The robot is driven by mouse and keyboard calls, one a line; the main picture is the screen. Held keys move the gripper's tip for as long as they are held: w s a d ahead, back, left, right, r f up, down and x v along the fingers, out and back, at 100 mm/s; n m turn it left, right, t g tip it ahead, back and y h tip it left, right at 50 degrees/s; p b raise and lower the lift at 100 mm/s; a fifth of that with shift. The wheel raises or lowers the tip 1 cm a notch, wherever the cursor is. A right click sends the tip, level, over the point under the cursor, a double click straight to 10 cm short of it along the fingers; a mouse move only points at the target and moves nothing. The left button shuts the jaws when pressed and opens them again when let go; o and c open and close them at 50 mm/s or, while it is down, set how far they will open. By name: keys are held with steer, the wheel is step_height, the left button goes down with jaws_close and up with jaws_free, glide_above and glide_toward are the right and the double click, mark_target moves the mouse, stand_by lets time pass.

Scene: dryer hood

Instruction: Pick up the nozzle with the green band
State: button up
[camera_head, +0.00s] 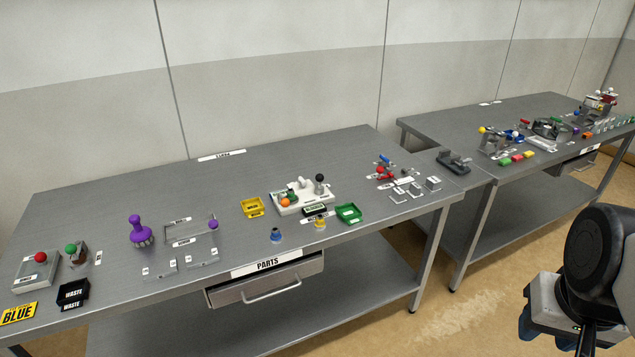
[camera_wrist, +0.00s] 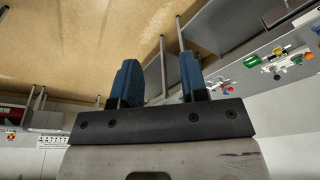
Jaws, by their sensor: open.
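Two small nozzle-like pieces stand near the front of the left table: one with blue (camera_head: 276,235) and one with yellow (camera_head: 320,223). I cannot make out a green band on either, so I cannot tell which piece is the nozzle with the green band. My gripper (camera_head: 553,337) is at the lower right in the head view, off the front of the tables and far from these pieces. In the wrist view my gripper (camera_wrist: 158,84) has its two blue fingers wide apart, with nothing between them.
A drawer (camera_head: 265,287) hangs below. Another table stands at right.

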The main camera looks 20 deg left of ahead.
steer(key=w+a+f+m+g+y, duration=0.25)
steer(key=w+a+m+y, duration=0.55)
steer(key=w+a, duration=1.95)
steer(key=w+a+f+m+y, duration=0.3)
steer(key=w+a+f+m, duration=0.3)
steer(key=w+a, duration=0.5)
steer(key=m+t+y, duration=0.1)
steer(key=m+y, duration=0.1)
steer(key=m, duration=0.3)
glide_toward(291, 195)
steer(key=shift+w+a+f, duration=0.1)
steer(key=shift+w+a, duration=0.3)
steer(key=shift+a, duration=0.15)
steer(key=shift+w+a+f+t, duration=0.1)
steer(key=shift+a+f+t, duration=0.1)
steer(key=shift+t, duration=0.05)
steer(key=shift+a+y, duration=0.1)
steer(key=shift+y, duration=0.2)
steer(key=shift+x, duration=1.25)
